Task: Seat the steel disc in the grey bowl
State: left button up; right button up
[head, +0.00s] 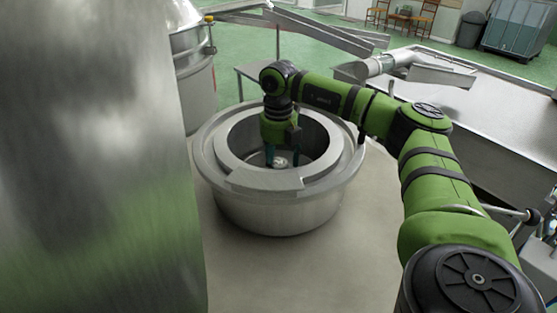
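The grey bowl (275,212) is a wide, round metal vessel with a broad rim, standing on a pale surface in the middle of the head view. My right gripper (281,159) points down inside its round opening, with its two fingers apart. A small, pale, shiny piece (280,162) shows low between the fingertips. It may be part of the steel disc, but I cannot tell. I also cannot tell whether the fingers touch it. The bowl's floor is in shadow and partly hidden by the gripper. My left gripper is not in view.
A large shiny metal cylinder (95,160) fills the left side and hides what is behind it. A steel basin (480,115) stands to the right, and metal chutes (310,32) lie behind the bowl. The pale surface in front of the bowl (285,275) is clear.

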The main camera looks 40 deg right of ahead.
aim_at(279, 162)
notch_tip(279, 162, up, 12)
dwell(0.6)
dwell(0.5)
